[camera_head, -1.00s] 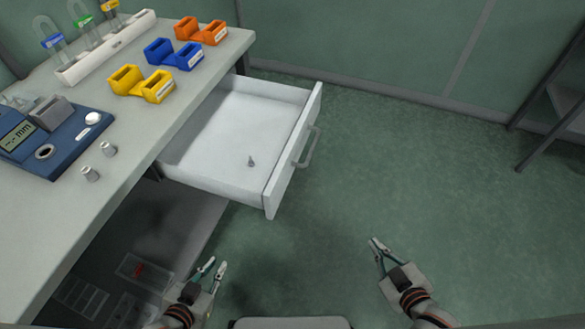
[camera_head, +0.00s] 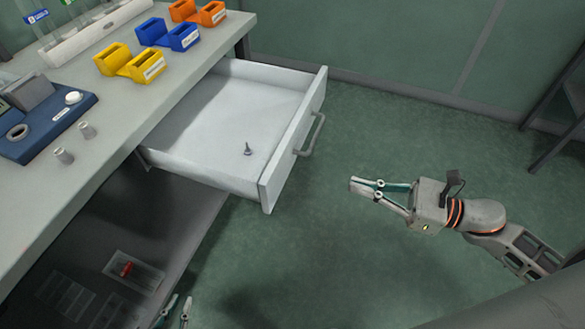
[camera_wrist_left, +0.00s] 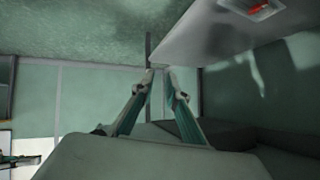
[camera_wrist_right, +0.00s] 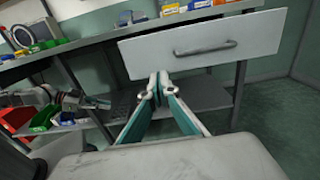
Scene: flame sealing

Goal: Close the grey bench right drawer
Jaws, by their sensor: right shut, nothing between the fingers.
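The white drawer (camera_head: 228,120) of the grey bench (camera_head: 100,150) is pulled well out. A small grey pointed item (camera_head: 248,150) stands inside it. Its front panel (camera_head: 290,150) bears a grey bar handle (camera_head: 312,135). In the right wrist view, the front panel (camera_wrist_right: 262,32) and handle (camera_wrist_right: 205,48) face me beyond the fingertips. My right gripper (camera_head: 354,185) is shut and empty, to the right of the handle and apart from it. My left gripper (camera_head: 180,299) is at the bottom edge, mostly cut off, with its fingertips apart and nothing between them; it also shows in the left wrist view (camera_wrist_left: 158,76).
The bench top holds yellow (camera_head: 130,65), blue (camera_head: 170,35) and orange (camera_head: 198,12) holders, and a blue instrument (camera_head: 45,120). A lower shelf (camera_head: 150,230) lies beneath. The green floor (camera_head: 400,130) right of the drawer is clear.

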